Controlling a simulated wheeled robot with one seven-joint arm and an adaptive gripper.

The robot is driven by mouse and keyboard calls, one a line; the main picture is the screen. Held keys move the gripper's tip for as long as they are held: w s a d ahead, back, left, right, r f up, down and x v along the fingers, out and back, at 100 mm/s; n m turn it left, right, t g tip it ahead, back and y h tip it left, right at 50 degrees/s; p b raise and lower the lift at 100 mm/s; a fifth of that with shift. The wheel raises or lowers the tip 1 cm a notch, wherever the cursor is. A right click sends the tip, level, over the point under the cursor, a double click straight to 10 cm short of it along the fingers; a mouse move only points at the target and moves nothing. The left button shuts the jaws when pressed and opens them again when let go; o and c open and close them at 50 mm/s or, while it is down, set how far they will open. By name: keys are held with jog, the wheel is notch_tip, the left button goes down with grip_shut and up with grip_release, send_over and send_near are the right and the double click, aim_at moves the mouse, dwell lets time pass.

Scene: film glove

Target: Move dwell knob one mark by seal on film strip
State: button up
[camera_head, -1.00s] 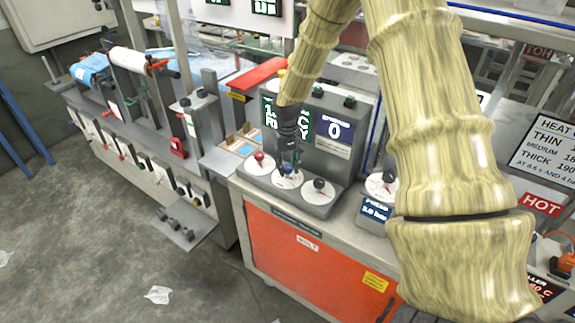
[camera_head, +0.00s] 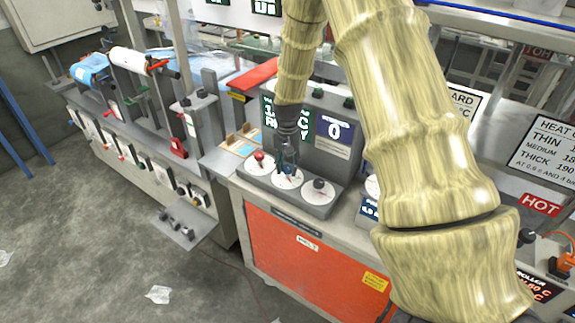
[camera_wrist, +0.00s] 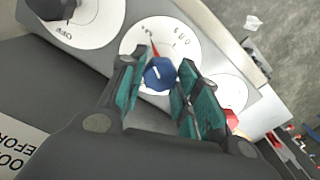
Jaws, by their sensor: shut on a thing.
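A grey control box carries three white dials in a row. The middle dial (camera_wrist: 191,42) has a blue knob (camera_wrist: 160,73) and a red pointer that points to the upper left in the wrist view. My gripper (camera_wrist: 159,70) is shut on the blue knob, with one teal finger pad on each side. In the head view my gripper (camera_head: 288,164) reaches down onto the middle dial and mostly hides the knob. I cannot read a dwell label, and I cannot make out the film strip for certain.
A red knob (camera_head: 258,156) and a black knob (camera_head: 319,184) flank the gripped one closely. A red lever (camera_head: 255,74) and a HOT sign (camera_head: 540,204) are nearby.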

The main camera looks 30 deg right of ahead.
aim_at(288, 167)
dwell(0.3)
jog(key=o, duration=1)
notch_tip(288, 167, up, 12)
jog(key=shift+r, duration=0.1)
dwell(0.5)
